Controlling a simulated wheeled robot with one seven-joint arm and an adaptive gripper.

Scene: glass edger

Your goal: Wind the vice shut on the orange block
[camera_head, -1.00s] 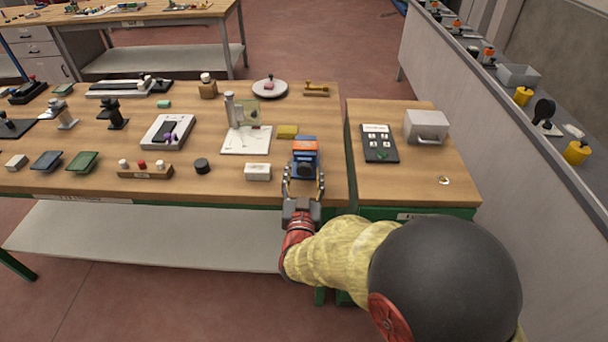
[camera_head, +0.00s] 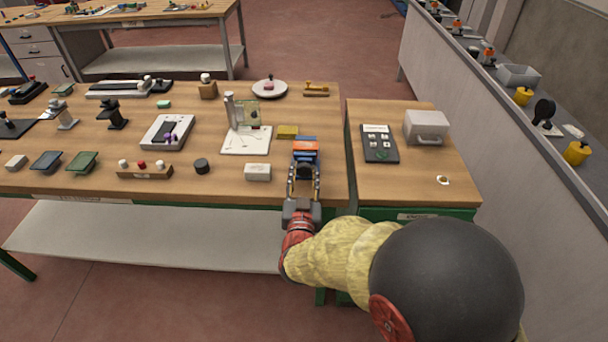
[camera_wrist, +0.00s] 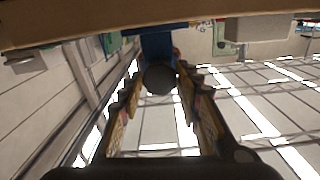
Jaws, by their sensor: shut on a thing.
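The blue vice (camera_head: 304,158) stands at the right front edge of the wooden bench, with the orange block (camera_head: 306,147) at its top. In the wrist view the vice's blue body (camera_wrist: 157,44) is just ahead of my fingers, and its dark round knob (camera_wrist: 160,79) sits between them. My gripper (camera_head: 303,172) reaches in from the front, level with the knob, and is shut on it. I cannot tell how tightly the jaws bear on the orange block.
Right, across a narrow gap, a side table holds a dark keypad panel (camera_head: 379,143) and a grey box (camera_head: 426,127). Floor is clear in front of the bench.

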